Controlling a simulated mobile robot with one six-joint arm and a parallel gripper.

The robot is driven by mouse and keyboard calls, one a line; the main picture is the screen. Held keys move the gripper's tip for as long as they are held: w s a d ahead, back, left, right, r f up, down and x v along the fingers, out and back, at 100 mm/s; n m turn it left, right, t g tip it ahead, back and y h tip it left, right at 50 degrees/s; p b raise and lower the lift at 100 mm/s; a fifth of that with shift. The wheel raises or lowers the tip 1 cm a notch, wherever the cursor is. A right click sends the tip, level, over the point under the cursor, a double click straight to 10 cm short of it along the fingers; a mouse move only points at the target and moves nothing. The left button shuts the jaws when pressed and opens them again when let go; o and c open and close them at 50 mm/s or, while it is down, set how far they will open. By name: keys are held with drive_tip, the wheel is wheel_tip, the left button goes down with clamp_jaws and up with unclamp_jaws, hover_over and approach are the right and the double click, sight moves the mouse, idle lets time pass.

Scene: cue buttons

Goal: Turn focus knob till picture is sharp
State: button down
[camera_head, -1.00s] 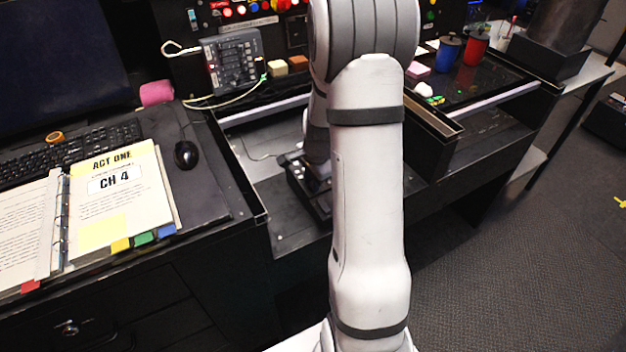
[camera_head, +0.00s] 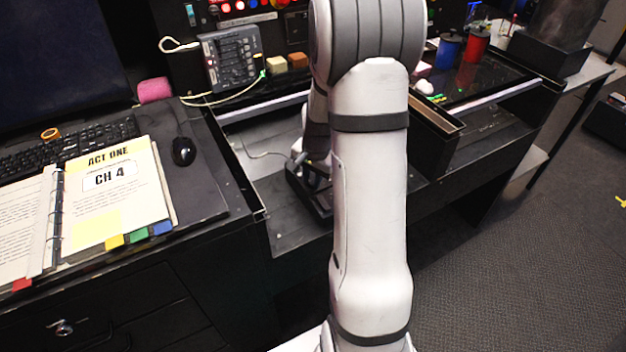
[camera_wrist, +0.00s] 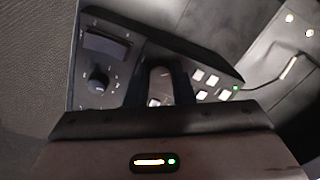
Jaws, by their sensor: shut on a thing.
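A dark control box (camera_wrist: 88,20) fills the middle of the wrist view. It carries a dark display window (camera_wrist: 107,42), a round black knob (camera_wrist: 97,83) with marks around it, and several white buttons (camera_wrist: 206,80). The fingers of my gripper (camera_wrist: 161,76) come down on the box between that knob and the buttons. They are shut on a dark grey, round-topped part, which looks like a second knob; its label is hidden. In the head view the box (camera_head: 296,190) sits on the lower desk shelf, partly behind my arm. No focused picture is readable.
A binder (camera_head: 100,195), mouse (camera_head: 184,151) and keyboard (camera_head: 70,150) lie on the left desk. A grey fader unit (camera_head: 231,57) with cables stands behind. Blue (camera_head: 448,50) and red (camera_head: 477,42) cups stand at right. A ledge (camera_head: 437,122) lies right of my arm.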

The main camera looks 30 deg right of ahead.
drive_tip(key=n+b, duration=0.1)
drive_tip(key=n, duration=0.3)
drive_tip(key=shift+n, duration=0.4)
drive_tip(key=shift+b, duration=0.3)
drive_tip(key=c, duration=1.3)
unclamp_jaws()
drive_tip(key=shift+o, duration=0.2)
drive_tip(key=r, duration=0.4)
drive_tip(key=s+r, duration=0.1)
drive_tip(key=r, duration=0.2)
drive_tip(key=shift+d+p, duration=0.1)
drive_tip(key=shift+p, duration=0.3)
drive_tip(key=shift+r, duration=0.4)
